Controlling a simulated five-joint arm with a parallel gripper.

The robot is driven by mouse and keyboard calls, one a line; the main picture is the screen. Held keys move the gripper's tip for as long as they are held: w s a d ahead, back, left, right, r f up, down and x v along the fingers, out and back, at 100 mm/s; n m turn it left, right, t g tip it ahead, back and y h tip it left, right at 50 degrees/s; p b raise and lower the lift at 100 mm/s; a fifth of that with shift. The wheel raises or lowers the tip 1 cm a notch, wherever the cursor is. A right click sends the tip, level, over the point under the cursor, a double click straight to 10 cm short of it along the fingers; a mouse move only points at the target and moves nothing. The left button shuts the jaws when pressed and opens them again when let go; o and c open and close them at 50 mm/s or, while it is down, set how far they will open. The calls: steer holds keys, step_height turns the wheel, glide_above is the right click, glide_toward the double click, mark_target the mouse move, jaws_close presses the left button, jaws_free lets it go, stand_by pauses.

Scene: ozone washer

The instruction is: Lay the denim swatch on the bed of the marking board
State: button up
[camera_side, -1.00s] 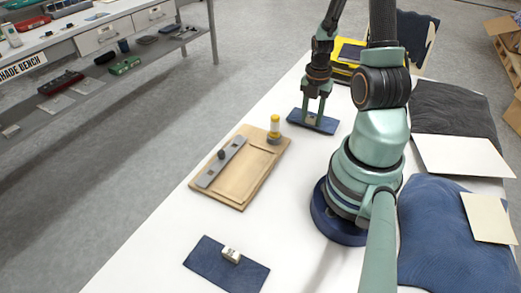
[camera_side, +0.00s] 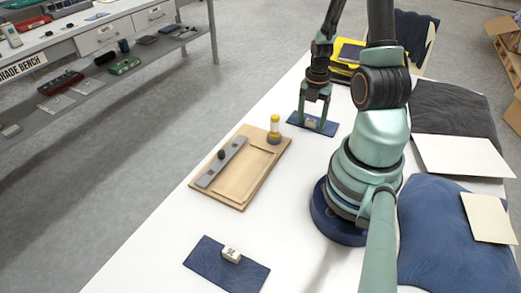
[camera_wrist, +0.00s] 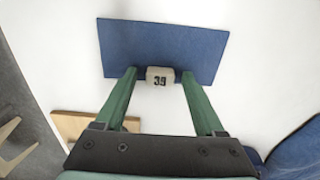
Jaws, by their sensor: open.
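A flat dark blue denim swatch (camera_side: 325,127) lies on the white table beyond the marking board, and it fills the upper middle of the wrist view (camera_wrist: 165,42). A small pale block marked 39 (camera_wrist: 160,77) sits at its near edge. My gripper (camera_side: 313,119) is open over this swatch. In the wrist view its fingertips (camera_wrist: 159,74) stand either side of the block, with a gap on each side. The wooden marking board (camera_side: 257,163) lies nearer the side camera, with a grey bar (camera_side: 221,162) along its left and a yellow-topped cylinder (camera_side: 274,128) at its far corner. Its bed is bare.
A second blue swatch (camera_side: 210,262) with a pale block (camera_side: 231,254) lies on the near table. Blue cloth (camera_side: 440,240), a dark cloth (camera_side: 455,108) and pale sheets (camera_side: 460,156) cover the right side. Bare table surrounds the board.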

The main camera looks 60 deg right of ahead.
mark_target(312, 121)
step_height(312, 121, up, 12)
steer(key=w+a+r+m+t, duration=0.1)
steer(key=w+a+r+m, duration=0.2)
steer(key=a, duration=0.4)
steer(key=w+a+r+m+t, duration=0.2)
steer(key=w+a+r+m, duration=0.2)
steer(key=a+m, duration=0.4)
steer(key=w+a+r+m+t, duration=0.2)
steer(key=a+r+m, duration=0.3)
steer(key=a, duration=0.3)
steer(key=shift+w+m, duration=0.5)
steer(key=shift+w, duration=0.15)
steer(key=shift+s+a+r+m+t, duration=0.1)
steer(key=shift+a+r+m+t, duration=0.2)
steer(key=shift+a+m, duration=0.3)
steer(key=shift+c, duration=1.2)
